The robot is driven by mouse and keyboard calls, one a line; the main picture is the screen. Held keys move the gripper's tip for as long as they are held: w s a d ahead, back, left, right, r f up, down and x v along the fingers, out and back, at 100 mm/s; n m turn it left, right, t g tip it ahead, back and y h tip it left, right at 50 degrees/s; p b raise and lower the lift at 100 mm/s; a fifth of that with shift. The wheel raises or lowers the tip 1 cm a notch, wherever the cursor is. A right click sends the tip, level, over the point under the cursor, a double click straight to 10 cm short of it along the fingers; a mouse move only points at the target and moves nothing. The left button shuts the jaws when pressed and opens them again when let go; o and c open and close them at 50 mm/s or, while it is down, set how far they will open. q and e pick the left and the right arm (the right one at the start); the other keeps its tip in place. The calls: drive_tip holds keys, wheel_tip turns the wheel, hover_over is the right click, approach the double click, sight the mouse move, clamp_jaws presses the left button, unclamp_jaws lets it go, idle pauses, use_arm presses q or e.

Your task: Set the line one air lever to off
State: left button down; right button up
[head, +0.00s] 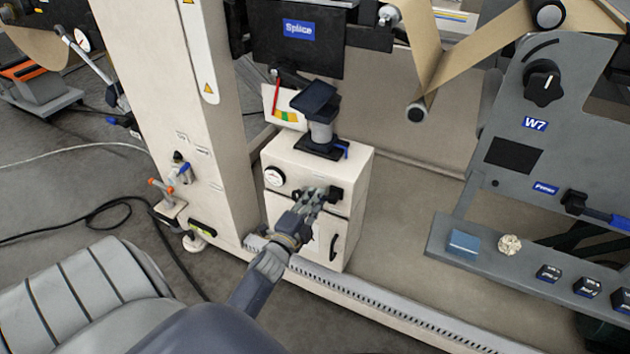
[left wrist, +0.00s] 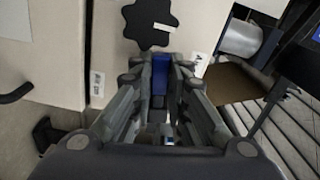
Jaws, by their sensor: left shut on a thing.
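In the head view my left gripper (head: 318,194) reaches to the front of a cream cabinet (head: 355,178), beside a dark block (head: 336,194). In the left wrist view the gripper (left wrist: 166,72) is shut on a blue lever (left wrist: 159,80). The lever sits below a black star-shaped knob (left wrist: 150,22). Small white labels (left wrist: 97,83) flank it, turned sideways and too small to read surely. In the head view the fingers hide the lever, so its setting cannot be told. My right gripper is not in view.
The W7 panel (head: 560,100) and a shelf (head: 500,265) are at right.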

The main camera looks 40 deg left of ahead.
use_arm(q)
drive_tip(key=shift+r+m, duration=0.35)
drive_tip(key=shift+m, duration=0.65)
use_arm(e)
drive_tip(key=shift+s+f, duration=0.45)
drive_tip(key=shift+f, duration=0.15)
use_arm(q)
drive_tip(key=c, duration=1.6)
unclamp_jaws()
drive_tip(key=shift+o, duration=0.2)
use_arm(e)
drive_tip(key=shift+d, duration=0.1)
use_arm(q)
drive_tip(key=v, duration=1.2)
drive_tip(key=shift+r, duration=0.1)
